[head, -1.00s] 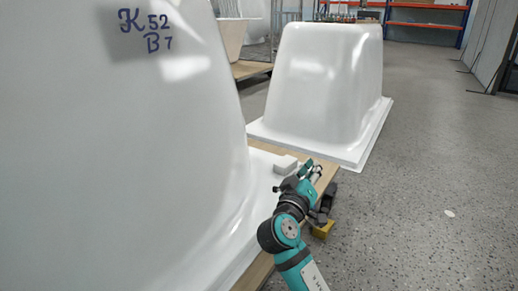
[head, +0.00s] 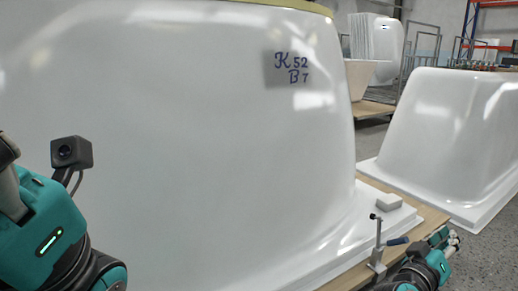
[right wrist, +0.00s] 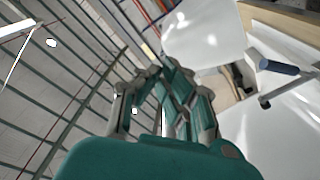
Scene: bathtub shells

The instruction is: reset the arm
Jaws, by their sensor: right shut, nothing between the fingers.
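My right gripper (head: 446,240) is at the bottom right of the head view, low beside the edge of the board under the large tub shell. It is shut and empty; its fingers also show in the right wrist view (right wrist: 168,75). My left arm (head: 45,235) fills the lower left corner of the head view, in front of the shell. A dark camera (head: 72,152) is mounted on it. The left fingertips are outside the frame.
The large white shell (head: 190,130) is marked K52 B7. A clamp with a blue handle (head: 396,241) stands close to my right gripper. A white block (head: 389,202) lies on the shell's rim. A second shell (head: 450,130) stands behind.

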